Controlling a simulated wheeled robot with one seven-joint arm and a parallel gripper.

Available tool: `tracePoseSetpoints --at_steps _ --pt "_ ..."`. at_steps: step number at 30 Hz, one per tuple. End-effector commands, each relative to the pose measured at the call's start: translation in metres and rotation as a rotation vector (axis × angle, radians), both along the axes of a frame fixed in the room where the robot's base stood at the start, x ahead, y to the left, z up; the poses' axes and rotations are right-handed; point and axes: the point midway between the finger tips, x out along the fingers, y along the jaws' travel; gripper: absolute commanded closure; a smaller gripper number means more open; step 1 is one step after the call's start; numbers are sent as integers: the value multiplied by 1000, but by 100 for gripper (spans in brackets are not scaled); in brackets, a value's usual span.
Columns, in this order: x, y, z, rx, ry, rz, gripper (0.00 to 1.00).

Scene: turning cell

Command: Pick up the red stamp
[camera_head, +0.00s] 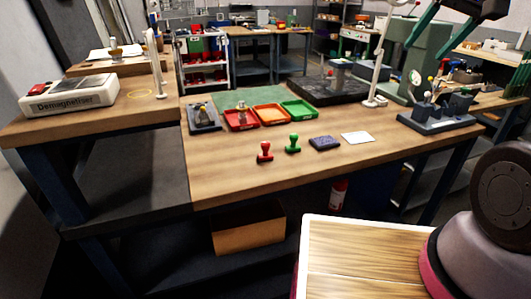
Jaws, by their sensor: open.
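The red stamp (265,151) stands upright on the wooden workbench (225,178), near its front edge, with its knob handle on top. A green stamp (293,143) of similar shape stands just to its right and slightly farther back. There is a clear gap between the two stamps. My gripper is not in view; a part of my arm shows at the lower right, well apart from the red stamp.
Red, orange and green trays (298,108) sit behind. A demagnetiser (70,92) stands on the left bench. The bench in front of and left of the red stamp is clear.

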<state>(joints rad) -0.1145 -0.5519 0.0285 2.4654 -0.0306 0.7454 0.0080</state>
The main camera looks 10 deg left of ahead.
Motion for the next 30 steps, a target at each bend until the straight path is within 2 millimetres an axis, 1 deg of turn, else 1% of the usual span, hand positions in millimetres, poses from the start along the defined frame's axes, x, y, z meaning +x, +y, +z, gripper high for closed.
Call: tracePoseSetpoints --at_steps 1,3,5,6,8,9,11,12,14,15,18,21,24,27,30 --pt "16 15 -13 -34 12 63 28" --pt "35 37 -29 -80 11 148 28" --pt "50 58 -44 -116 7 226 28" --pt "59 73 -54 -137 2 279 28" --pt "70 97 -72 -166 -3 358 28" --pt "75 114 -85 -183 -7 414 28" --pt "81 141 -105 -206 -16 498 28" --pt "83 160 -119 -219 -21 554 28" --pt "83 188 -142 -234 -29 640 28" --pt "82 207 -156 -241 -35 695 28" --pt "73 247 -191 -251 -49 821 28" --pt "61 278 -218 -252 -62 916 28" --pt "52 297 -235 -250 -71 975 28" --pt "48 306 -244 -248 -74 1003 28" --pt "50 312 -256 -247 -73 1009 28"
